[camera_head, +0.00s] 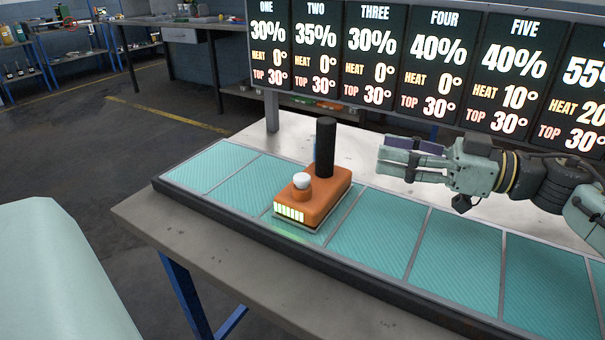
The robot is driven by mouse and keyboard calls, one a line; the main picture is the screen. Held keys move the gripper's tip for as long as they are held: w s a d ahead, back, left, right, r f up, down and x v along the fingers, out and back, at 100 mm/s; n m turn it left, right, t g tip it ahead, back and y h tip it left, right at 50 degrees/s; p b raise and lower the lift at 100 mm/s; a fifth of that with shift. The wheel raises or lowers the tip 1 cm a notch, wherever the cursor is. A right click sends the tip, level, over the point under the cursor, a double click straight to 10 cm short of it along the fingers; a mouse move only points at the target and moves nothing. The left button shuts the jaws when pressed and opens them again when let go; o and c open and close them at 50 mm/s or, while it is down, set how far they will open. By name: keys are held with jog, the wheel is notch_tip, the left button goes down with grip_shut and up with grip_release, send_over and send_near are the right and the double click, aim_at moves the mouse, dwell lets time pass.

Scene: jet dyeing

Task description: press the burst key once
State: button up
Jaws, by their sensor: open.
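An orange box (325,203) stands on the teal panelled strip of the table. It carries a white round knob or key (302,181) on a short orange collar, a tall black cylinder (326,147) at its back, and a lit row of pale bars on its front left face. No label reads "burst", so I cannot tell for sure which part is the burst key. My gripper (380,158) is open and empty, pointing left. In the picture it is to the right of the black cylinder and apart from the box.
A row of dark display boards (371,50) stands behind, reading ONE to FIVE and beyond with percentages, heat and top values. The teal strip (450,258) is bare on both sides of the box. A pale teal rounded surface (60,275) is at lower left.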

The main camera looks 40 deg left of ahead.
grip_shut()
dwell(0.4)
dwell(1.2)
